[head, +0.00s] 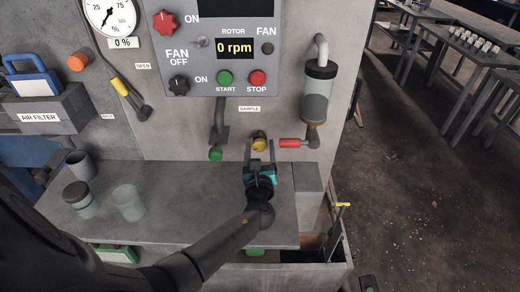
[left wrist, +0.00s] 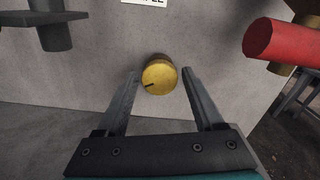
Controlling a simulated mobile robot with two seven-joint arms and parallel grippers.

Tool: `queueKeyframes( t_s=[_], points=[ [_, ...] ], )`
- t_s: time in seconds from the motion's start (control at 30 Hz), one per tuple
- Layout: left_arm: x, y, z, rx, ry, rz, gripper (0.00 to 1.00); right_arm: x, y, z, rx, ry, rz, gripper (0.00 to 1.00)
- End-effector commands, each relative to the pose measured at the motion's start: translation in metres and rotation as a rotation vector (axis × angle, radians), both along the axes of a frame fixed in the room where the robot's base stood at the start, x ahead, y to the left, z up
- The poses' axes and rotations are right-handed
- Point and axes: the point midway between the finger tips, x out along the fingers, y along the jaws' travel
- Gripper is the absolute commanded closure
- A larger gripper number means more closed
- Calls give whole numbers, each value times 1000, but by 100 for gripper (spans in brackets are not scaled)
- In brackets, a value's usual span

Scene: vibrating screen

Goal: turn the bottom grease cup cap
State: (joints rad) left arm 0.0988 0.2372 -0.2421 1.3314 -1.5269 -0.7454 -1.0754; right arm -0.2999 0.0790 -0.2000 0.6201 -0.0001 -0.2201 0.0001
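The grease cup cap (head: 260,141) is a round yellow knob on the grey panel, low down, under the SAMPLE label. In the left wrist view the same cap (left wrist: 159,75) shows a short dark mark at its lower left. My left gripper (head: 260,150) is open in front of the cap. In the left wrist view its two fingers (left wrist: 160,82) stand on either side of the cap, with a gap visible on each side near the fingertips. Whether the fingertips reach past the cap's front face is hard to tell. My right gripper is not in view.
A red-handled valve (head: 290,143) is right of the cap, and a green knob (head: 215,153) is to its left. A grey ledge (head: 165,215) below holds several cups. A glass cylinder (head: 317,93) hangs on the panel at the upper right.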

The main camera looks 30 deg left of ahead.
Motion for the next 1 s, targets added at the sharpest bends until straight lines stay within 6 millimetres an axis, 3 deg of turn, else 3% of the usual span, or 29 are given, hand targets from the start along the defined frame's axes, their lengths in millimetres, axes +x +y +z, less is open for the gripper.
queueKeyframes(
  t_s=[0.13, 0.53, 1.0],
  points=[
    [0, 0, 0, 0, 0, 0, 15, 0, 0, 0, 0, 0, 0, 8],
    [-11, -7, -1, -2, 2, -1, 15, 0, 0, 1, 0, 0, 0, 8],
    [-91, -55, -2, -4, 2, -1, 15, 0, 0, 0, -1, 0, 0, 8]
  ],
)
